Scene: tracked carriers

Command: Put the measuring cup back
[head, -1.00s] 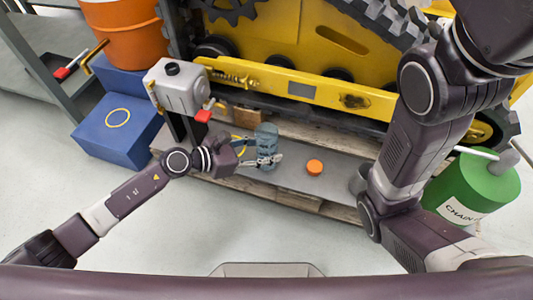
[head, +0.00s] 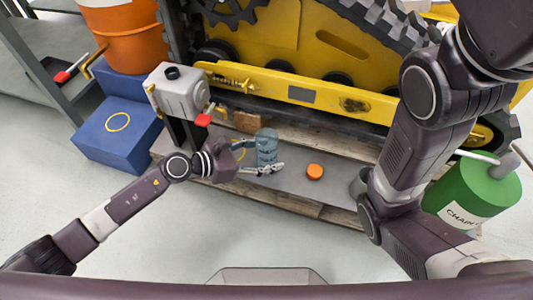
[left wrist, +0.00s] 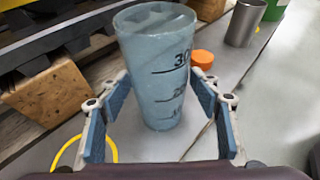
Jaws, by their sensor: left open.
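The measuring cup (head: 267,146) is a translucent blue-grey tumbler with dark graduation marks. It stands upright on a grey board over wooden planks, before the yellow tracked machine. In the left wrist view the cup (left wrist: 158,70) stands between the two blue-padded fingers of my left gripper (left wrist: 160,80), with its rim above the fingertips. My left gripper (head: 263,158) is open around the cup in the head view; one finger shows low on the cup's near side. Whether either pad touches the cup I cannot tell. My right arm crosses the right side; its gripper is out of view.
An orange cap (head: 315,171) lies right of the cup, with a metal cup (left wrist: 244,22) beyond it. A wooden block (left wrist: 45,92) and a yellow ring (left wrist: 112,150) are on the left. A grey canister (head: 178,92) stands near my left wrist. A green drum (head: 470,190) stands at right.

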